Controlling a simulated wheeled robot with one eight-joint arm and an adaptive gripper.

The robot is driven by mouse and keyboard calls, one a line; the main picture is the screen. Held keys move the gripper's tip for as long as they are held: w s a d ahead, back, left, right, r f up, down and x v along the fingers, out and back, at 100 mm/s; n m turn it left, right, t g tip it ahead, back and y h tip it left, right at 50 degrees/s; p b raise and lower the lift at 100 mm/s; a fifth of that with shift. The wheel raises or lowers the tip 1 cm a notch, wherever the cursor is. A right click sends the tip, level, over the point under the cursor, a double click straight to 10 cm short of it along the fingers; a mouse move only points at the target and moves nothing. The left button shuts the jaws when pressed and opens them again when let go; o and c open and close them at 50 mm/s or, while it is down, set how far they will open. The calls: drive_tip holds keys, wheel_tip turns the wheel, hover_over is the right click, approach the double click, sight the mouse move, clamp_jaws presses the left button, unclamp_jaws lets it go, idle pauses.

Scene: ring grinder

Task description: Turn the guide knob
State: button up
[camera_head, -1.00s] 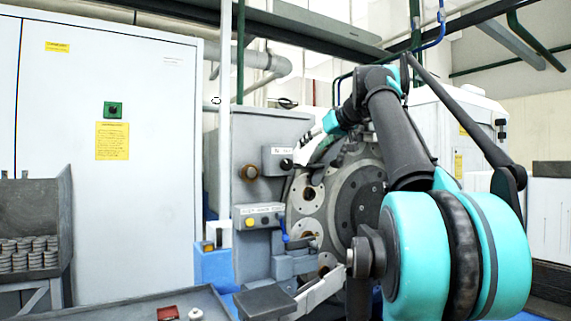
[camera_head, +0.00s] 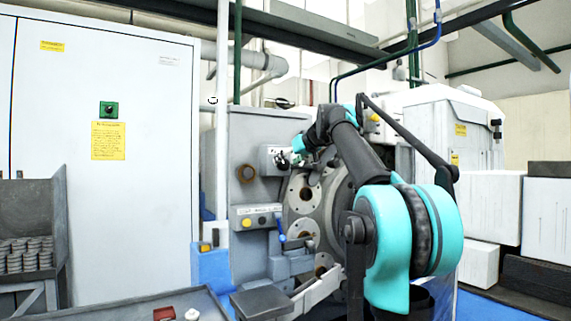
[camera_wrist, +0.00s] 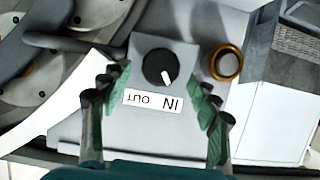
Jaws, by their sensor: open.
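The guide knob (camera_wrist: 158,67) is a round black knob with a white pointer mark, on a grey panel. A white label (camera_wrist: 153,101) reading "IN" and "OUT" sits beside it, upside down in the wrist view. The pointer mark points toward the "IN" side. My gripper (camera_wrist: 159,84) is open, with one green-padded finger on each side of the knob and label. Neither finger visibly touches the knob. In the head view my gripper (camera_head: 287,157) is at the small label box on the grey machine column, and it mostly hides the knob.
An amber-ringed round button (camera_wrist: 225,63) lies close to the right finger. The column's lower panel has a yellow button (camera_head: 247,223). A large round disc with holes (camera_head: 304,194) stands right of the column. A white cabinet (camera_head: 100,170) stands at left.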

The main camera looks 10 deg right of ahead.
drive_tip(key=shift+x, duration=0.95)
drive_tip(key=c, duration=1.2)
